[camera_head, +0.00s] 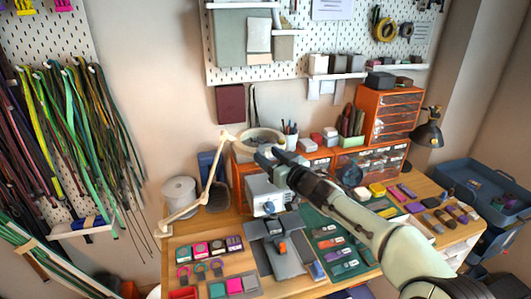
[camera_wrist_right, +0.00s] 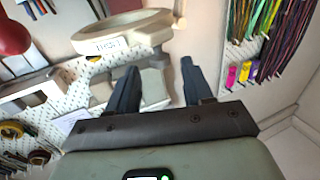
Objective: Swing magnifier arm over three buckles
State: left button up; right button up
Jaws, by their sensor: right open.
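The magnifier (camera_head: 260,138) has a pale ring head on a cream jointed arm (camera_head: 211,178), which rises from the left rear of the desk. Its ring also fills the upper part of the right wrist view (camera_wrist_right: 122,36), with a label on its rim. My right gripper (camera_head: 264,153) is open at the ring's near side; it also shows in the right wrist view (camera_wrist_right: 160,78), with nothing clearly between its fingers. I cannot tell whether a finger touches the ring. Three small buckles (camera_head: 200,271) seem to lie in a row at the desk's left front. My left gripper is out of view.
A grey device (camera_head: 268,192) stands under the ring. A white spool (camera_head: 180,194) is left of the magnifier arm. Orange drawers (camera_head: 391,112) stand at the back right. A green mat (camera_head: 335,244) and several small blocks cover the front. Hanging cords (camera_head: 85,130) fill the left wall.

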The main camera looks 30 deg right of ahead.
jog(key=shift+w+a, duration=0.1)
jog(key=shift+w, duration=0.95)
grip_shut()
